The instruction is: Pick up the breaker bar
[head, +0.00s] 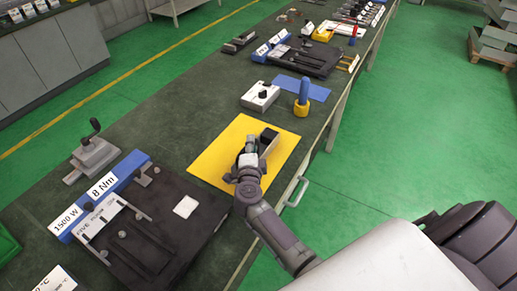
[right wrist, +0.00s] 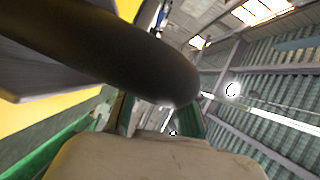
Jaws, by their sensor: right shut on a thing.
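In the right wrist view a thick, dark, rounded bar (right wrist: 110,50), apparently the breaker bar, crosses the upper left and ends near the fingers. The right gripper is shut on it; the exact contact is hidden. In the head view the gripper covers most of the bar. I cannot tell whether it is clear of the mat. My left gripper is not in view.
A black fixture board with a blue label block (head: 125,172) stands left of the mat. A grey box with a black knob (head: 260,97) and a blue-handled tool in a yellow holder (head: 303,98) stand beyond it. The bench's right edge is close.

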